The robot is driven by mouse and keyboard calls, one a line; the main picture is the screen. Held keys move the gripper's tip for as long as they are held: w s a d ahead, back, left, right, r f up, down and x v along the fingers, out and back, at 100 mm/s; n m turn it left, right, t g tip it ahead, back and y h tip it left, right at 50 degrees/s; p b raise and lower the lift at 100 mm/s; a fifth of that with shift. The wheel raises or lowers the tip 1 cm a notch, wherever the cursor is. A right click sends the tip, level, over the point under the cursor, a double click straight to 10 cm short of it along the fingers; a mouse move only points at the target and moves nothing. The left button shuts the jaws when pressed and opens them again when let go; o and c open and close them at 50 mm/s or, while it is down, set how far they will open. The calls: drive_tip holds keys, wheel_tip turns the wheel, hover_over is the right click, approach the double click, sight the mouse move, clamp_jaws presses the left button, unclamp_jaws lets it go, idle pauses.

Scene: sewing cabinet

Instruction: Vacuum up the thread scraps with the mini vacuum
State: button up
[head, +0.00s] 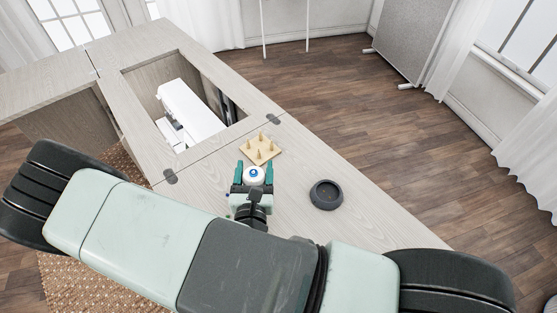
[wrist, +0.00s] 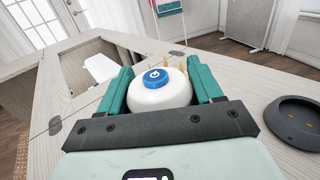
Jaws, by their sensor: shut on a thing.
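The mini vacuum (head: 254,179) is a round white body with a blue power button on top. My gripper (head: 254,168) is shut on it, with one teal finger on each side. In the wrist view the vacuum (wrist: 160,98) sits upright between the fingers. Its underside is hidden, so I cannot tell whether it touches the tabletop (head: 300,230). A few tiny coloured specks (head: 228,216) show just left of my gripper in the head view. They may be thread scraps, but they are too small to be sure. My arm hides the near part of the tabletop.
A round dark dock (head: 326,195) stands empty right of the vacuum. A wooden peg board (head: 261,149) stands just beyond my gripper. Farther back, a white sewing machine (head: 190,110) lies in the cabinet opening. Bare tabletop lies around the dock.

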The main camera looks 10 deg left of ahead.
drive_tip(key=shift+a+f, duration=0.1)
drive_tip(key=shift+f, duration=0.1)
drive_tip(key=shift+r, duration=1.55)
